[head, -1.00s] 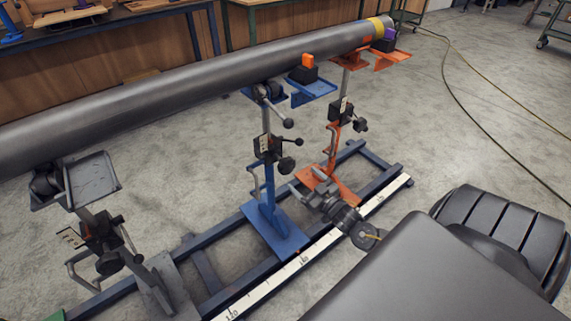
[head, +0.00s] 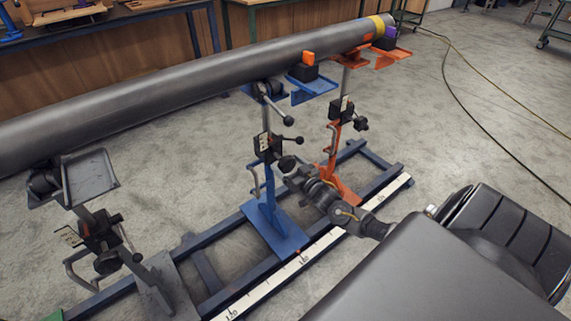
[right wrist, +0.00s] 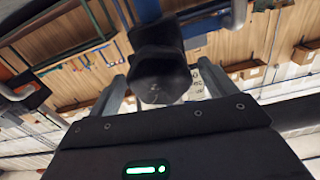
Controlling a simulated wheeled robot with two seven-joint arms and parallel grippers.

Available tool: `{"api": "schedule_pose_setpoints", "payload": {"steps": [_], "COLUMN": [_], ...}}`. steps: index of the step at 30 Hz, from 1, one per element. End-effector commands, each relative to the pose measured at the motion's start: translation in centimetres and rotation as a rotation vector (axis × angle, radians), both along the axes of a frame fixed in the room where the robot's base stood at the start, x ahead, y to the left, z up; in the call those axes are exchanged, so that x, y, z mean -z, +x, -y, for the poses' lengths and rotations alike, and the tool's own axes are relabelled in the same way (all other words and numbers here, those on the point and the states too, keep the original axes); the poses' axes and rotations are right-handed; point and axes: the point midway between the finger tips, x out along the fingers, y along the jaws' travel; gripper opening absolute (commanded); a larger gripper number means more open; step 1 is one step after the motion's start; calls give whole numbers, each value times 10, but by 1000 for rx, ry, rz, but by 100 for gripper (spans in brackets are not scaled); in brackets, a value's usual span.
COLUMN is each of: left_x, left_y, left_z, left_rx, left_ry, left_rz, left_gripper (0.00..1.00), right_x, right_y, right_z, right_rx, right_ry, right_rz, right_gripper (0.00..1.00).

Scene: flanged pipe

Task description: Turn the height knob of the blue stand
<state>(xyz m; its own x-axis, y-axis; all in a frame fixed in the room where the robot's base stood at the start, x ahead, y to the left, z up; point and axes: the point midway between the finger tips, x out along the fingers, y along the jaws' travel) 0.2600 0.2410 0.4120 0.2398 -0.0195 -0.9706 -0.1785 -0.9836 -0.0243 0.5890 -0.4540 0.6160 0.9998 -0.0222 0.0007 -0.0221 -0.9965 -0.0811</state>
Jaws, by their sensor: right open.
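The blue stand (head: 270,205) stands on the rail frame, with its post rising to a black clamp block under the pipe (head: 190,85). Its dark height knob (head: 287,163) sticks out at the lower right of that block. My right gripper (head: 292,172) is at the knob, coming from the lower right. In the right wrist view the dark, faceted knob (right wrist: 160,82) sits between the two spread fingers, with a gap showing on at least the left side. The right gripper is open. Whether a finger touches the knob cannot be told. My left gripper is not in view.
An orange stand (head: 350,85) stands just behind, close to my right arm. A grey stand (head: 95,180) holds the pipe at the left. Lever handles with ball ends (head: 290,121) stick out above the knob. A white scale (head: 280,280) runs along the rail.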

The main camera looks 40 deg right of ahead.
Motion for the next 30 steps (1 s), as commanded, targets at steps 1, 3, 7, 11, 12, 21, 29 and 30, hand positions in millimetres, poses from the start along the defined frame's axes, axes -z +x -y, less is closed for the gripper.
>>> {"api": "schedule_pose_setpoints", "payload": {"steps": [1, 3, 7, 11, 12, 21, 29, 30], "left_x": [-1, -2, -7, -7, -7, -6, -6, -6], "left_y": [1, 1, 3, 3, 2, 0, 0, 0], "left_z": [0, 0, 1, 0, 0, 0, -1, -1], "left_rx": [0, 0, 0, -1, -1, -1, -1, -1], "left_ry": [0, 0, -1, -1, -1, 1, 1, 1], "left_rz": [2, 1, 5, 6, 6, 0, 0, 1], "left_gripper": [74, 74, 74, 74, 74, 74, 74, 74], "right_x": [1, 1, 0, 0, 0, 0, 0, 0], "right_y": [6, 12, 17, 18, 18, 18, 18, 18], "right_z": [0, 0, 0, 0, 0, 0, 0, 0], "right_rx": [0, 0, 0, -1, -1, -1, 0, 0], "right_ry": [0, 0, 0, 0, 0, 0, -4, -8], "right_rz": [0, 0, -1, -1, -1, -1, -1, -1], "right_gripper": [84, 84, 84, 84, 84, 56, 39, 39]}}
